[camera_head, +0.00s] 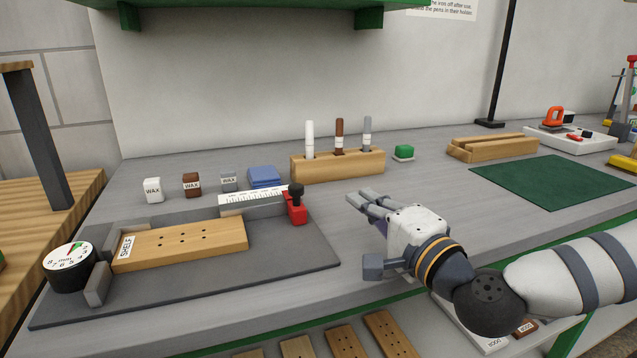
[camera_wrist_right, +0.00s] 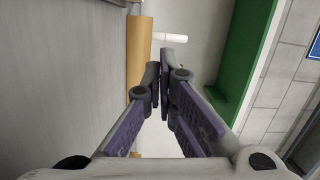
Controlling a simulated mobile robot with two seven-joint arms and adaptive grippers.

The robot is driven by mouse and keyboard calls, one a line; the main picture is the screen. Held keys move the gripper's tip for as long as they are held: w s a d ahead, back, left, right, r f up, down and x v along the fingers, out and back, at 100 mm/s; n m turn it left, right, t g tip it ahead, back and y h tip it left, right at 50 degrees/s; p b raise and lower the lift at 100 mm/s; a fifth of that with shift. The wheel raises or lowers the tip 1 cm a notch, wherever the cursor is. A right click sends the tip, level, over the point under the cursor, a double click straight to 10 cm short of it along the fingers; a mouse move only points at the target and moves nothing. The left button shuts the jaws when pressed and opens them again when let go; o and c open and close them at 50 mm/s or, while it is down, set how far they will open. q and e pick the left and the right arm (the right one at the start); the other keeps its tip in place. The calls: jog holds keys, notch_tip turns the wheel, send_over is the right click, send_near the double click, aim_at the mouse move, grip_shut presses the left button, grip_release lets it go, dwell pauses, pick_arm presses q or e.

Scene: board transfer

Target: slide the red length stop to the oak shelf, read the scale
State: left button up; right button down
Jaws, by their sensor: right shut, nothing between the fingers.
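The red length stop (camera_head: 297,209) with its black knob stands at the right end of the white scale (camera_head: 253,197) on the grey base plate (camera_head: 309,256). The oak shelf (camera_head: 185,243), labelled SHELF, lies on the plate to the left, with a gap between its right end and the stop. A round mm dial (camera_head: 69,266) sits at the plate's left end; its fine reading is too small to tell. My right gripper (camera_head: 358,199) is right of the stop, apart from it, shut and empty. Its fingers (camera_wrist_right: 164,82) meet in the wrist view. My left gripper is not seen.
Wax blocks (camera_head: 191,184), a blue cloth-like stack (camera_head: 264,176) and a wooden pen holder (camera_head: 338,166) stand behind the plate. Bench surface between stop and gripper is clear.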

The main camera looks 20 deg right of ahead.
aim_at(297, 203)
jog(key=shift+w+a, duration=0.1)
jog(key=shift+w, duration=0.35)
jog(key=w, duration=0.3)
jog(key=w+a, duration=0.1)
jog(key=w, duration=0.2)
jog(key=shift+w+a+b, duration=0.15)
jog(key=shift+w+b, duration=0.2)
jog(key=a, duration=0.2)
jog(key=shift+s+a+r+p, duration=0.2)
jog(key=shift+s+a+p, duration=0.1)
jog(key=shift+s+a, duration=0.1)
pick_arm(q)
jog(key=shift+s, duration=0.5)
pick_arm(e)
jog(key=shift+s+a+f, duration=0.15)
jog(key=shift+s+a, duration=0.05)
jog(key=shift+a, duration=0.2)
